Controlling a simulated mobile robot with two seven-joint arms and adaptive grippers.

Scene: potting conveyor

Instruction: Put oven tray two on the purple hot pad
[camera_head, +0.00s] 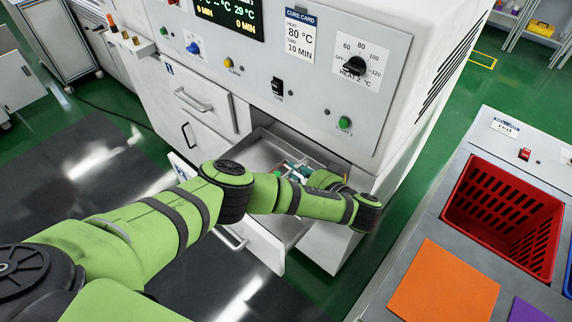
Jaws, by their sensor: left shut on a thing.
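The purple hot pad (528,311) shows only in part, at the bottom right corner on the grey worktop. An open metal drawer (262,152) of the white oven cabinet holds small teal and white pieces (293,168). I cannot tell for sure which thing is oven tray two. My left arm reaches across the drawer, its wrist bent back over the drawer's right side. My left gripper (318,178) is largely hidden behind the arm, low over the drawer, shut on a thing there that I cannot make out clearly. My right gripper is not in view.
An orange pad (445,283) lies left of the purple one. A red crate (505,215) stands behind them. The oven's control panel (290,60) rises above the drawer. Green floor separates oven and worktop.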

